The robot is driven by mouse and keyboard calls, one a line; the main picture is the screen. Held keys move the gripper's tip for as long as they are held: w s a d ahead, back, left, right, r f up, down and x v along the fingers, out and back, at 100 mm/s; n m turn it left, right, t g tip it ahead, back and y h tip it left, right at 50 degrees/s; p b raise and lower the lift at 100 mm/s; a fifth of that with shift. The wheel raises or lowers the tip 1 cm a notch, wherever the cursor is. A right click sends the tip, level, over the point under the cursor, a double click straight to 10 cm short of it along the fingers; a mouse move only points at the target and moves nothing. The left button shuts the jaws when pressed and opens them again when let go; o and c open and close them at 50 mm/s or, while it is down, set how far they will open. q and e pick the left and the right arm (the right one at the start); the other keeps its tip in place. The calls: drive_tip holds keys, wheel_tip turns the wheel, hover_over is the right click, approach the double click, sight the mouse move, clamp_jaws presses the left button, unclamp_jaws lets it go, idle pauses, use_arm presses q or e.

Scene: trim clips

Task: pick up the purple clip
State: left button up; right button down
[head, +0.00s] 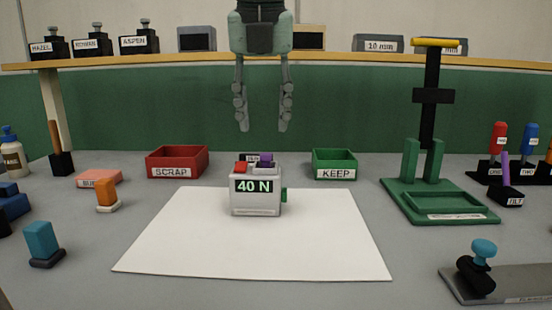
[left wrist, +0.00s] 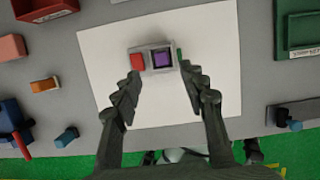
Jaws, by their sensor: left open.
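The purple clip (head: 266,158) sits on top of a grey box labelled 40 N (head: 256,204), beside a red piece (head: 242,167). In the left wrist view the purple clip (left wrist: 162,59) shows as a purple square in a dark surround on the right part of the box, with the red piece (left wrist: 137,62) to its left. My left gripper (head: 262,125) points down above and apart from the box, open and empty. In the left wrist view its fingertips (left wrist: 158,67) frame the box from either side. My right gripper is not in view.
The box stands on a white sheet (head: 200,245). Behind it are a red SCRAP bin (head: 178,150) and a green KEEP bin (head: 334,152). A green stand (head: 468,205) rises at the right. Small blocks stand at the left. The front of the sheet is clear.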

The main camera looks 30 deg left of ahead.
sight(266, 154)
use_arm(q)
drive_tip(key=x, duration=0.6)
drive_tip(key=shift+w+f, duration=0.15)
drive_tip(key=shift+f, duration=0.1)
drive_tip(key=c, duration=0.9)
drive_tip(key=shift+r, duration=0.1)
